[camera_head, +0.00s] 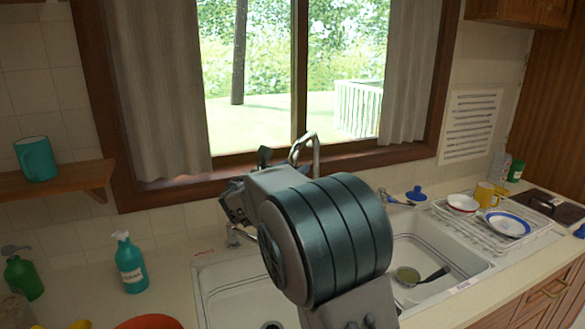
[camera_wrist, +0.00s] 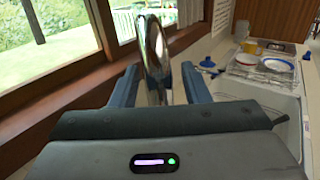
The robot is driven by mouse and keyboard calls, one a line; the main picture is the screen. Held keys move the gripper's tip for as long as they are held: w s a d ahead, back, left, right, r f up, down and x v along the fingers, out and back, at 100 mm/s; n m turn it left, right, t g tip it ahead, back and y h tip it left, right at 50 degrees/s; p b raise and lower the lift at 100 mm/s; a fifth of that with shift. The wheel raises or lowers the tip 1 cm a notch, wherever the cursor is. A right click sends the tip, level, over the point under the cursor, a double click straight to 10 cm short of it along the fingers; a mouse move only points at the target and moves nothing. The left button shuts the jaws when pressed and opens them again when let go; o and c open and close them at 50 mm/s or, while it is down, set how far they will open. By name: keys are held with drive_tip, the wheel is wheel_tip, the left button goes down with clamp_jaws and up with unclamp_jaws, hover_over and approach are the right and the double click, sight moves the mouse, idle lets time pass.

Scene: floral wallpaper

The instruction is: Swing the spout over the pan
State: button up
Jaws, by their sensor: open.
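The chrome spout (camera_head: 305,146) arches up behind my arm in the head view, in front of the window. In the wrist view the spout (camera_wrist: 154,58) rises between the two blue-grey fingers of my gripper (camera_wrist: 160,76). The gripper is open, with a gap visible on the spout's right side; contact on its left side is hard to judge. The pan (camera_head: 408,275), small with a dark handle, lies in the right basin of the sink (camera_head: 440,247). My arm hides the spout's lower part and much of the sink's middle.
A dish rack (camera_head: 480,235) with plates and a yellow mug (camera_head: 487,194) stands right of the sink. A teal soap bottle (camera_head: 131,264) and a green bottle (camera_head: 23,278) stand on the left counter. The window sill (camera_head: 180,193) runs close behind the spout.

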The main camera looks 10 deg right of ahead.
clamp_jaws()
drive_tip(key=shift+s+d+f+b, duration=0.15)
drive_tip(key=shift+s+d+b, duration=0.15)
drive_tip(key=shift+b, duration=0.35)
drive_tip(key=s+d+n+t+y+b, duration=0.2)
drive_tip(key=d+y+b, duration=0.1)
drive_tip(key=d+b, duration=1)
drive_tip(key=shift+s+d+r+n+y, duration=0.2)
drive_tip(key=shift+d+n+y, duration=0.15)
drive_tip(key=shift+d, duration=1.2)
